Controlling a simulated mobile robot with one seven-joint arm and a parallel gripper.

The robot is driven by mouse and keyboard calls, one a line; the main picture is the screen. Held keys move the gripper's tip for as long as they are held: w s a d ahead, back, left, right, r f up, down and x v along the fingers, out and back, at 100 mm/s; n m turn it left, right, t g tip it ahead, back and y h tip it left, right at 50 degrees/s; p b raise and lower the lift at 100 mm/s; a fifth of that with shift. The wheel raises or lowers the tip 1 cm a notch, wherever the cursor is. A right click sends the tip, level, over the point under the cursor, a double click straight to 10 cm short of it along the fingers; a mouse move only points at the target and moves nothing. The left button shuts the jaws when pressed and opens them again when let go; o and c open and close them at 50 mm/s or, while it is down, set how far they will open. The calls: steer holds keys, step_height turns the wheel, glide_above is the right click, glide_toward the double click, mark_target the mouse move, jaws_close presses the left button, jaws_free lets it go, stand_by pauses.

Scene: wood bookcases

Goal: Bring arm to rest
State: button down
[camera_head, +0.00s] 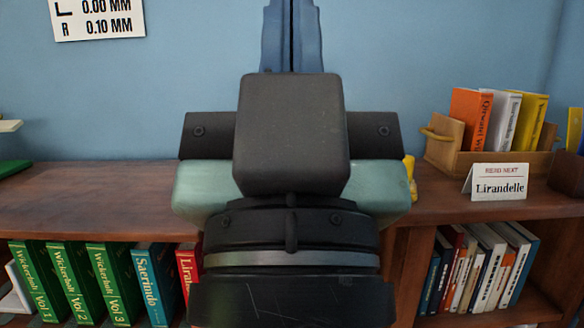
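My gripper (291,35) is in the middle of the head view and points up and away from the camera. Its two blue-grey fingers lie side by side with only a thin dark line between them, so it looks shut with nothing visible between them. The tips run out of the top of the picture. My dark wrist and the pale green gripper body fill the centre and hide part of the bookcase behind.
A wooden bookcase top (90,195) spans the view, with green volumes (75,280) below left and several books (480,265) below right. A wooden book box (445,150) and a "Lirandelle" card (499,182) stand at right. The left top is mostly clear.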

step_height(320, 180, up, 14)
steer(key=p, duration=1.2)
steer(key=shift+r, duration=0.15)
